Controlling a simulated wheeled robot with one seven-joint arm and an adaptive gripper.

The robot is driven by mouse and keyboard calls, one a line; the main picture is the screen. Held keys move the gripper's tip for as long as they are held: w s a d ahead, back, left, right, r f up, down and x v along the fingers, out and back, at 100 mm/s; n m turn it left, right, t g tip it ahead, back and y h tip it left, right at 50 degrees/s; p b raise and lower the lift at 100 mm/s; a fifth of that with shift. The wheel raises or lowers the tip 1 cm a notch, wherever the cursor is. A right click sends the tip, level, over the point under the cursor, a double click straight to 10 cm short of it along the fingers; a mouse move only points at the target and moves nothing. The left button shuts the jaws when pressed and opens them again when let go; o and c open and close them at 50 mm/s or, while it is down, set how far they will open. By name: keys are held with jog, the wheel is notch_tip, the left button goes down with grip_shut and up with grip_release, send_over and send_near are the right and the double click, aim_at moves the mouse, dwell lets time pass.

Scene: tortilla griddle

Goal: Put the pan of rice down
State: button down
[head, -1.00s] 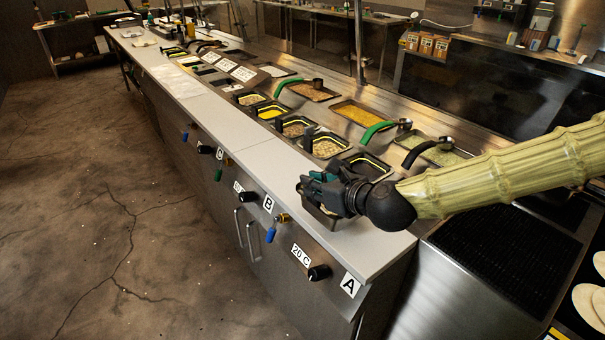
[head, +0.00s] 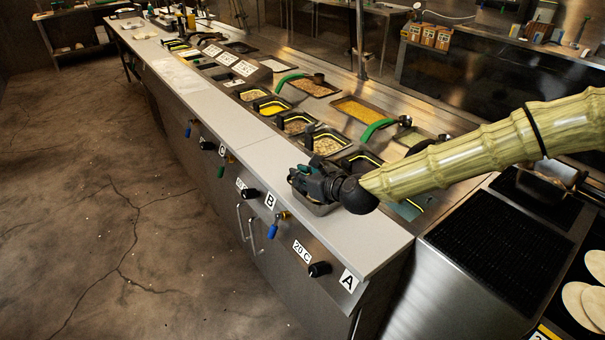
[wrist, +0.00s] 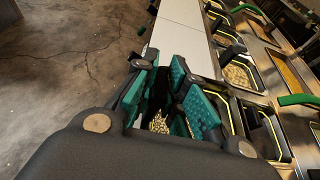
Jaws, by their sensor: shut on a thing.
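In the wrist view, grainy rice in the pan (wrist: 158,124) shows between the teal fingers of my gripper (wrist: 165,95). The pan's underside is hidden, so I cannot tell whether it touches the counter.
A row of sunken food pans, including a yellow one (head: 271,106), runs behind the counter strip. Green-handled ladles (head: 376,130) lie over them. A dark grill (head: 490,245) and tortillas (head: 582,303) are at right. Free counter stretches left.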

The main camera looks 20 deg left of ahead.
jog(key=shift+f, duration=0.1)
jog(key=c, duration=1.5)
grip_release()
jog(key=shift+s, duration=0.1)
jog(key=b+v, duration=0.3)
jog(key=v, duration=0.9)
